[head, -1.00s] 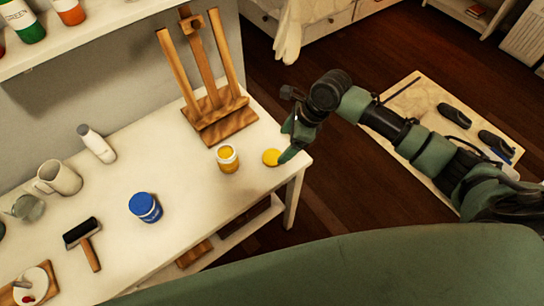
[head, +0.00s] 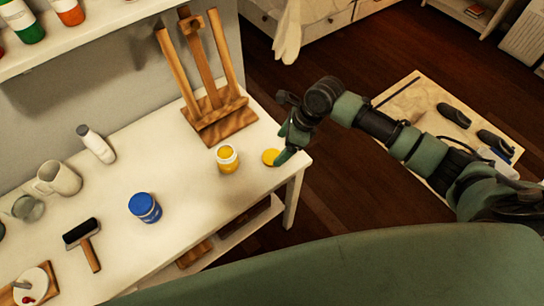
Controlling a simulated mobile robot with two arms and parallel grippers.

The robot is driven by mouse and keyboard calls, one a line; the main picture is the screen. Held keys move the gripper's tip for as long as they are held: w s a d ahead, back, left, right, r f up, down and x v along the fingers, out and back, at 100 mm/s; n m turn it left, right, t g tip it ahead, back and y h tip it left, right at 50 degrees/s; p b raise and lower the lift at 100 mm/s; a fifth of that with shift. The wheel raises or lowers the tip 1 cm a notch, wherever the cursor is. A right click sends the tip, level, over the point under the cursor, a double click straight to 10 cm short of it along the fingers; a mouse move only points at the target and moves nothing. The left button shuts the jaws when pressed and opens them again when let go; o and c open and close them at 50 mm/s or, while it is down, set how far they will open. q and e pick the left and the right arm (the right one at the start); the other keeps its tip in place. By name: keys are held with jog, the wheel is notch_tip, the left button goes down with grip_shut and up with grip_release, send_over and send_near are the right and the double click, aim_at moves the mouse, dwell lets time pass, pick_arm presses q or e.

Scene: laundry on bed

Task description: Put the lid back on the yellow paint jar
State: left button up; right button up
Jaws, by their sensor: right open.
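The yellow paint jar (head: 228,160) stands upright and uncovered on the white table, with yellow paint showing at its mouth. The yellow lid (head: 270,157) lies flat on the table to the right of the jar, near the table's right end. My right gripper (head: 281,155) is open, pointing down at the right edge of the lid. A fingertip overlaps the lid's edge in the picture; I cannot tell whether it touches. The other finger is mostly hidden. My left gripper is out of view.
A wooden easel (head: 218,118) stands behind the jar. A blue jar (head: 144,207), a roller (head: 84,240), a mug (head: 59,179) and a white bottle (head: 96,144) stand or lie further left. The table (head: 195,215) is clear in front of the yellow jar.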

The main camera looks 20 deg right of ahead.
aim_at(273, 157)
jog(key=x, duration=0.5)
jog(key=shift+f, duration=0.1)
jog(key=shift+s, duration=0.1)
jog(key=shift+d, duration=0.1)
jog(key=c, duration=1.4)
